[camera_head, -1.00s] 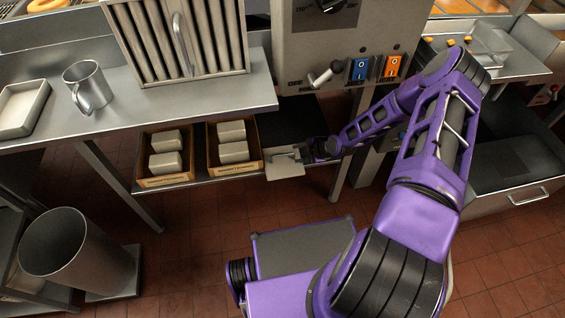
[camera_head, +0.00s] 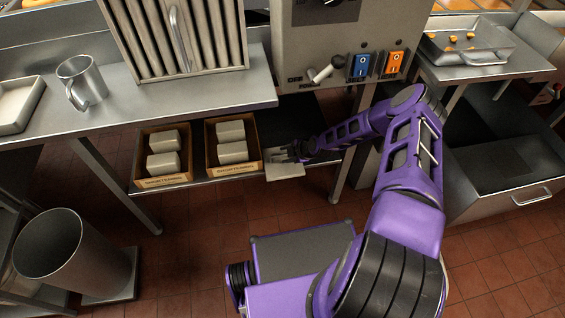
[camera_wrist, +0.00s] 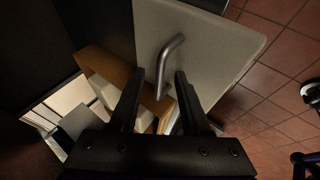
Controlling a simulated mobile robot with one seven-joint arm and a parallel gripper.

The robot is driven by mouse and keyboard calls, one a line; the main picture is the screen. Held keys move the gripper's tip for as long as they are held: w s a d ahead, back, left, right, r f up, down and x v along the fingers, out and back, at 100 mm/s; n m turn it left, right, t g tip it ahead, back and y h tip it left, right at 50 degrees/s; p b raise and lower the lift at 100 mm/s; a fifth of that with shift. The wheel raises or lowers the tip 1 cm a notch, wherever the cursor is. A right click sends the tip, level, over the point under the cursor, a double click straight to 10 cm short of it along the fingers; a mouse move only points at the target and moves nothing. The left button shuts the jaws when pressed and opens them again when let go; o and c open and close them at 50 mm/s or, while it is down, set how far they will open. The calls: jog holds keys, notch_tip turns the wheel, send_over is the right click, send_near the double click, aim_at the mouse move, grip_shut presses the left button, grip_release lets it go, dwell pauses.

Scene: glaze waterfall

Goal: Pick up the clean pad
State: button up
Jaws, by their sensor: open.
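A pale flat square plate with a bent metal handle, which looks like the pad, lies at the right end of the low shelf in the head view (camera_head: 286,172). In the wrist view the pale plate (camera_wrist: 225,50) fills the upper middle, and its handle (camera_wrist: 172,52) rises from it. My gripper (camera_head: 287,153) is at the plate from the right; in the wrist view its fingers (camera_wrist: 160,75) are apart, with the handle showing between their tips. I cannot tell whether a finger touches the handle.
Two cardboard boxes (camera_head: 165,182) (camera_head: 233,171) with pale blocks stand on the shelf left of the plate. A steel counter (camera_head: 180,103) overhangs it, with a mug (camera_head: 80,82) and tray (camera_head: 18,105). A grey control panel (camera_head: 345,40) is above my forearm. A steel bin (camera_head: 62,252) stands lower left.

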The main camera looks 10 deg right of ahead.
grip_shut()
dwell(1.4)
